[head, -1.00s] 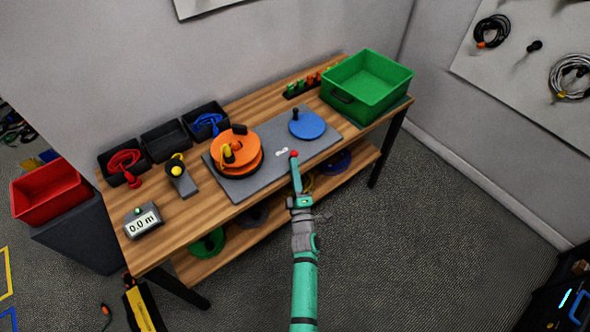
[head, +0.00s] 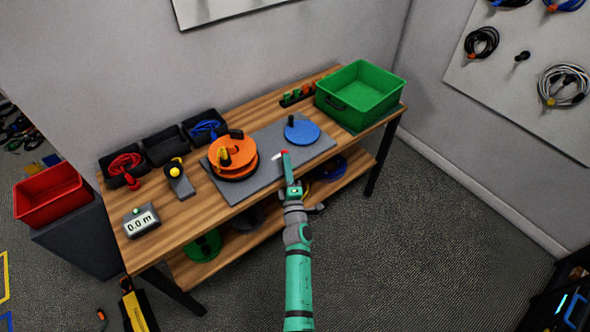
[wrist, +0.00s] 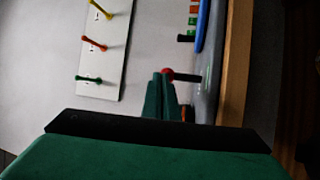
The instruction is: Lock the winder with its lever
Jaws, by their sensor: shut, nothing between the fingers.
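The winder is a grey base plate (head: 262,185) on the workbench, with an orange reel (head: 232,155) at left and a blue disc (head: 302,133) with an upright black handle at right. The shut fingers (wrist: 162,92) also show in the wrist view, overlapping the knob; contact is not certain. The gripper hides much of the lever in the head view.
A green crate (head: 362,92) stands at the bench's right end. Black bins, one with a red cable (head: 124,164) and one with a blue cable (head: 206,129), line the back left. A meter (head: 141,221) sits front left.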

